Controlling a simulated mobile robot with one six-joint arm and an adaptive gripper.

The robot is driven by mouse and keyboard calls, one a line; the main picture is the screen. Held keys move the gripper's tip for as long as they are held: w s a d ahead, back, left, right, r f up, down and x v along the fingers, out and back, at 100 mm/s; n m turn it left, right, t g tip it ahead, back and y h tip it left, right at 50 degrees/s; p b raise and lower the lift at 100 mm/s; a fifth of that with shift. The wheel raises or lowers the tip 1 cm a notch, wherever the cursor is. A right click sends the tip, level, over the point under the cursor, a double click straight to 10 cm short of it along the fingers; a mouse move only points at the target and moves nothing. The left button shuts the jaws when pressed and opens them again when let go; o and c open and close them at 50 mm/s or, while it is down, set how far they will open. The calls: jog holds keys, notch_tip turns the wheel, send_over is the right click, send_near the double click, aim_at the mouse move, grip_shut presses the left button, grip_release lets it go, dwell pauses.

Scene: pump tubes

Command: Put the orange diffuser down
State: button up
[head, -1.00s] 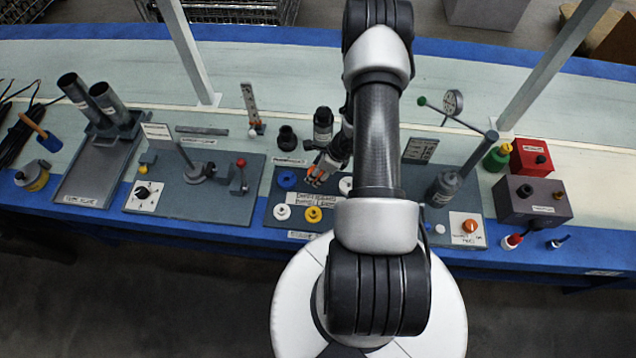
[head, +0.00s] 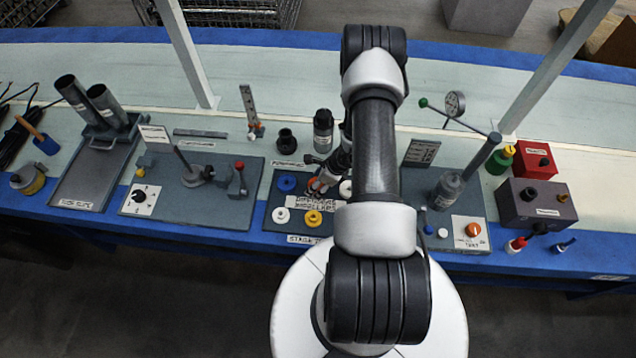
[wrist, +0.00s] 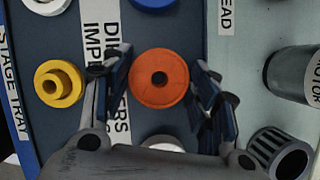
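In the head view the diffuser (head: 312,182) shows only in part behind my gripper (head: 318,188), low over the dark stage tray (head: 268,222). It appears to sit in the row between the blue and a white piece. Its underside is hidden, so contact with the tray cannot be seen.
A blue piece (head: 287,183), a white piece (head: 281,215) and a yellow piece (head: 313,218) sit close by on the tray. A dark bottle (head: 323,130) and a black ribbed cup (head: 286,140) stand just behind.

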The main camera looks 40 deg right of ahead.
jog(key=o, duration=0.3)
jog(key=shift+r, duration=0.15)
